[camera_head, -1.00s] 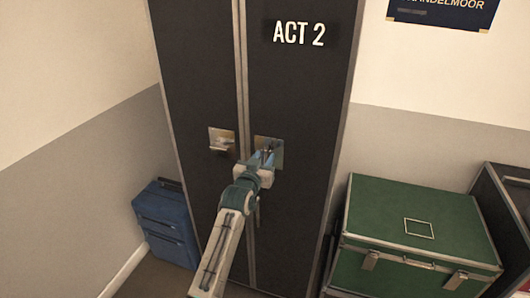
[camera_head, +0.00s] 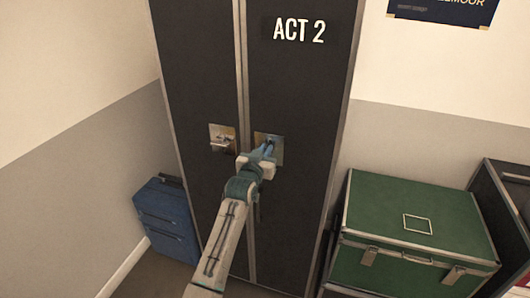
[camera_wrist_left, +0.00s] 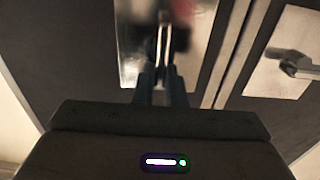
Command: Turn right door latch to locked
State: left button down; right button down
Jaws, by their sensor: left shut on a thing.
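The right door (camera_head: 297,90) of the dark wardrobe bears "ACT 2". Its latch has a shiny metal plate (camera_head: 277,155), partly covered by my left gripper (camera_head: 267,149). In the left wrist view, the latch lever (camera_wrist_left: 164,30) stands upright in the picture on its plate (camera_wrist_left: 194,45), with the gripper's fingers (camera_wrist_left: 162,80) shut on its near end. The lever is mostly hidden in the head view. The left door's latch (camera_head: 222,139) has a lever lying roughly level; it also shows in the wrist view (camera_wrist_left: 285,62). My right gripper is not in view.
A green trunk (camera_head: 415,222) stands right of the wardrobe, with a dark case (camera_head: 508,205) beside it. A blue suitcase (camera_head: 167,218) stands on the floor at the left. The space directly before the doors holds only my left arm.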

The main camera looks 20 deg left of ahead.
pick_arm(q)
jog(key=shift+d+f+m, duration=0.1)
jog(key=shift+f+m, duration=0.3)
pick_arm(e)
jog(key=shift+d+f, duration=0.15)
pick_arm(q)
jog(key=m+b, duration=0.1)
jog(key=m, duration=0.3)
jog(key=d+f+m+b, duration=0.1)
jog(key=m, duration=0.7)
jog(key=shift+d+f+m+b, duration=0.2)
jog(key=shift+d+m+b, duration=0.15)
jog(key=shift+m+b, duration=0.05)
jog(key=m, duration=0.3)
jog(key=shift+f+m, duration=0.15)
jog(key=shift+m, duration=0.15)
jog(key=shift+m+b, duration=0.3)
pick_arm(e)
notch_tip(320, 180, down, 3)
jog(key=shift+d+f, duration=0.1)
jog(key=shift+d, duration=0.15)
